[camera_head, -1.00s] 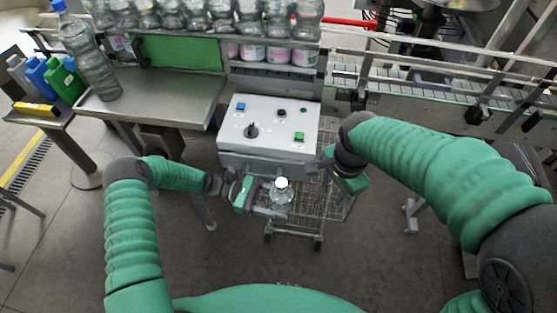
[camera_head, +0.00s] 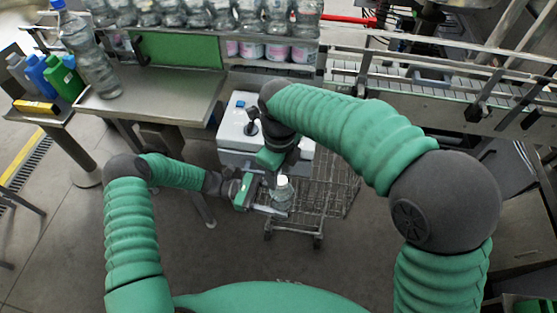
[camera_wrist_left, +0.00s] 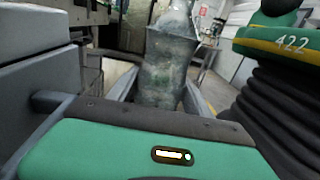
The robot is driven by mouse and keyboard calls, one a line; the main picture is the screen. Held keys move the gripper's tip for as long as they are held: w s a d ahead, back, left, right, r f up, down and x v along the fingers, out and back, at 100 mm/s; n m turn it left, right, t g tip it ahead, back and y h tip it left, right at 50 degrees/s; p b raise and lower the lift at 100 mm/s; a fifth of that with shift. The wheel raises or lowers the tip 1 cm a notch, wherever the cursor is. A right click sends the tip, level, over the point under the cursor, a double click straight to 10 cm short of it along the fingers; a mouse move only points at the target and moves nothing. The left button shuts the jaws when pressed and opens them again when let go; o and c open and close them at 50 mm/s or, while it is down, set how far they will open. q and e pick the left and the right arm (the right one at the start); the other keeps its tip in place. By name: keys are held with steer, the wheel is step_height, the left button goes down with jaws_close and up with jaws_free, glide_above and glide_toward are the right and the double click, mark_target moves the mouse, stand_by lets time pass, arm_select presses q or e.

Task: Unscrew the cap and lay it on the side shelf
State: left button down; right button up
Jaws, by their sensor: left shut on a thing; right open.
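A clear bottle (camera_head: 282,197) with a white cap (camera_head: 282,180) stands upright in front of the control box. My left gripper (camera_head: 278,209) is shut on its body from the left. The bottle also shows between the fingers in the left wrist view (camera_wrist_left: 168,70), where its top is cut off. My right gripper (camera_head: 270,178) is open, just left of and behind the cap; its fingertips are hard to make out. The cap is on the bottle. A steel side shelf (camera_head: 165,95) is at the left; a smaller one (camera_head: 58,117) lies farther left.
A tall blue-capped bottle (camera_head: 92,60) stands on the steel shelf. Coloured jugs (camera_head: 50,77) and a yellow-black object (camera_head: 36,106) crowd the smaller one. A wire cart (camera_head: 325,190) is under and right of the bottle. The control box (camera_head: 232,132) is partly hidden by my right arm.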

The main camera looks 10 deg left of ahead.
steer(key=shift+f, duration=0.7)
jaws_close()
steer(key=n, duration=0.4)
steer(key=shift+r, duration=0.1)
steer(key=n, duration=0.6)
steer(key=shift+s, duration=0.15)
steer(key=n, duration=0.3)
steer(key=shift+d+n, duration=0.1)
steer(key=shift+n, duration=0.2)
steer(key=n, duration=0.6)
steer(key=shift+d+n, duration=0.15)
steer(key=shift+n, duration=0.15)
steer(key=n, duration=0.6)
steer(key=shift+d+n, duration=0.2)
steer(key=shift+n, duration=0.2)
steer(key=n, duration=0.6)
steer(key=shift+r, duration=0.1)
steer(key=n, duration=0.7)
steer(key=shift+w, duration=0.3)
steer(key=n, duration=0.7)
steer(key=shift+w, duration=0.15)
steer(key=n, duration=0.7)
steer(key=shift+a, duration=0.25)
